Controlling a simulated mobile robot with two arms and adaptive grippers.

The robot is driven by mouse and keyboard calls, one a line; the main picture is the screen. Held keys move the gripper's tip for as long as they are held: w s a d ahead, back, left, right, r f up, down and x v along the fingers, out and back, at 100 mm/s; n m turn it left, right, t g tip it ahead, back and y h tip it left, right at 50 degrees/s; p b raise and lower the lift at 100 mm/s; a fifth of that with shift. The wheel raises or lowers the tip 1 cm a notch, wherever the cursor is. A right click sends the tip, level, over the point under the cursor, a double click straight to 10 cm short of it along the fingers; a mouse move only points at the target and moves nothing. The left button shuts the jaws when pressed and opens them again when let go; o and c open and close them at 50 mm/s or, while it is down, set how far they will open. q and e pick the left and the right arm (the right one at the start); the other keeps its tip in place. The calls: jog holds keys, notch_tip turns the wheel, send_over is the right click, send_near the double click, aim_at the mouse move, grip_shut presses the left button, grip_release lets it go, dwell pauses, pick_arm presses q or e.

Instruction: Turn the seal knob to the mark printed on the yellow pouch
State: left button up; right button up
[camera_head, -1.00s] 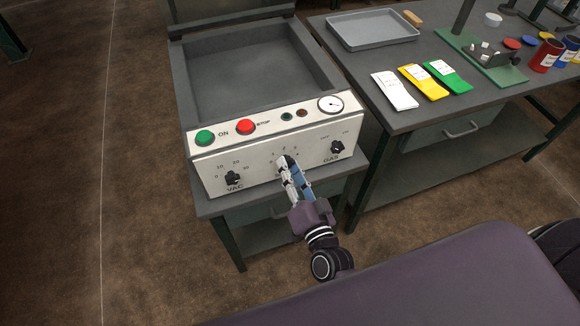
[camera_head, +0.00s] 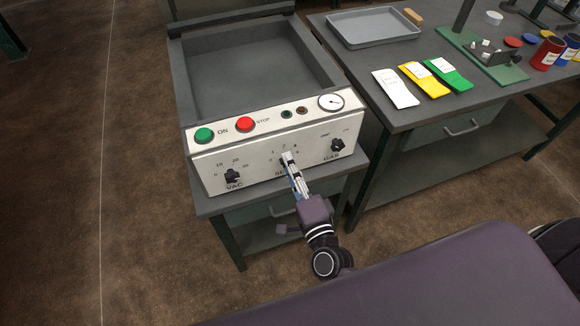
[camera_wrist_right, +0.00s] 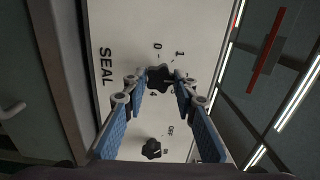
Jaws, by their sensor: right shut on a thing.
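The sealing machine's front panel (camera_head: 212,158) is white, with three dark knobs. My right gripper (camera_head: 288,158) reaches the middle one, the seal knob, and hides most of it and its label. In the right wrist view, the black lobed seal knob (camera_wrist_right: 160,78) sits between the fingertips of my right gripper (camera_wrist_right: 158,84), which are shut on it. The SEAL label and the digits 0 and 1 are readable there; other digits are partly covered. The yellow pouch (camera_head: 428,84) lies on the right bench with a white label; its print is too small to read. My left gripper is out of view.
The VAC knob (camera_head: 232,177) and GAS knob (camera_head: 338,145) flank the seal knob. Above are a green button (camera_head: 204,136), a red button (camera_head: 245,125) and a gauge (camera_head: 330,103). White (camera_head: 396,90) and green (camera_head: 448,76) pouches lie beside the yellow one.

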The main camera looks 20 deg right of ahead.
jog(key=shift+m, duration=0.3)
jog(key=o, duration=1.2)
jog(key=shift+c, duration=0.2)
jog(key=s, duration=1.2)
jog(key=shift+d, duration=0.2)
